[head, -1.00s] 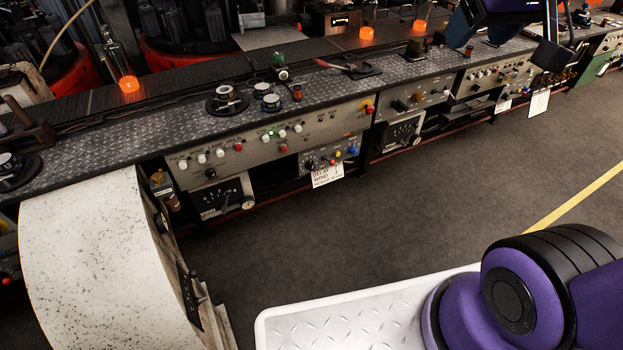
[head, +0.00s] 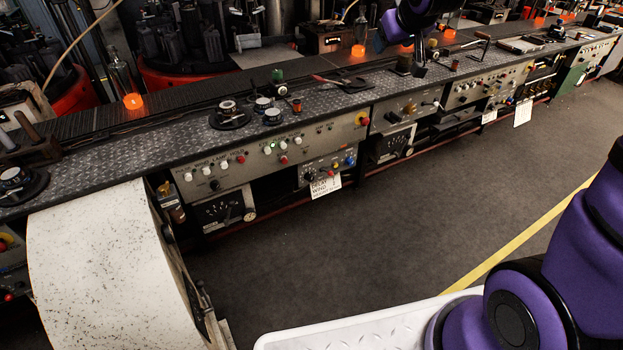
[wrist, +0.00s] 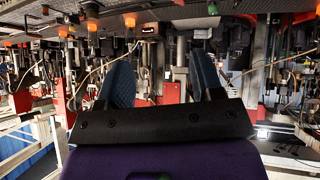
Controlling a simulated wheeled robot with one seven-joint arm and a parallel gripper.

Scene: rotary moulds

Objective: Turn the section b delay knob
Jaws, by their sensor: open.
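A long metal console holds several control panels with small knobs and buttons. The lettering is too small to read surely, so I cannot tell which knob is the section b delay knob. A small lower panel (head: 330,167) has a black knob (head: 310,176), red, yellow and blue buttons, and a white paper tag (head: 325,187) that seems to read "delay". My gripper (head: 420,68) is at the top of the head view, above the console top and apart from the panels. In the wrist view my gripper (wrist: 163,80) is open, its two blue-grey fingers spread with nothing between them.
A speckled white rounded cover (head: 95,260) stands at the front left. Glowing orange pieces (head: 133,101) sit along the back belt. Dark machinery fills the back. The grey floor (head: 400,220) before the panels is clear, with a yellow line (head: 520,240).

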